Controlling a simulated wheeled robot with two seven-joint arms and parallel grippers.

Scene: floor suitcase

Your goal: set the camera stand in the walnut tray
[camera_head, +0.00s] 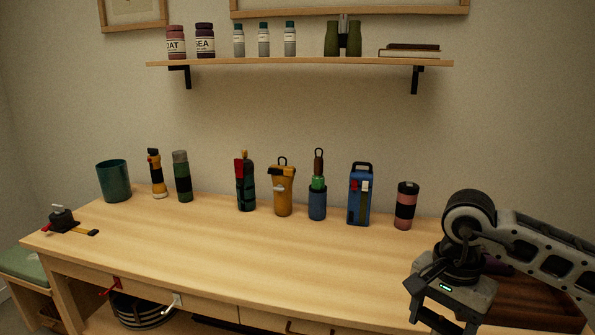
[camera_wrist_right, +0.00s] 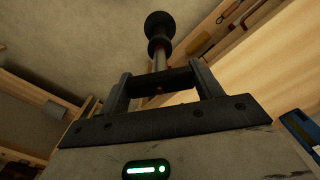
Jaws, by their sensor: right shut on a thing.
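My right gripper (camera_head: 445,321) is low over the right front of the desk in the head view. In the right wrist view my right gripper (camera_wrist_right: 160,82) is shut on the camera stand (camera_wrist_right: 159,58), a grey shaft with a black collar and a round black knob at its end. In the head view I cannot make out the stand. The walnut tray (camera_head: 540,308) is dark brown and lies at the desk's right end, behind and right of my gripper, partly covered by my arm. My left gripper is not in view.
Along the back of the desk (camera_head: 200,250) stand a teal cup (camera_head: 114,181), several flasks and tools, a blue case (camera_head: 361,194) and a pink-black flask (camera_head: 405,205). A dark object with a yellow strip (camera_head: 64,219) lies at left. The desk's middle is clear.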

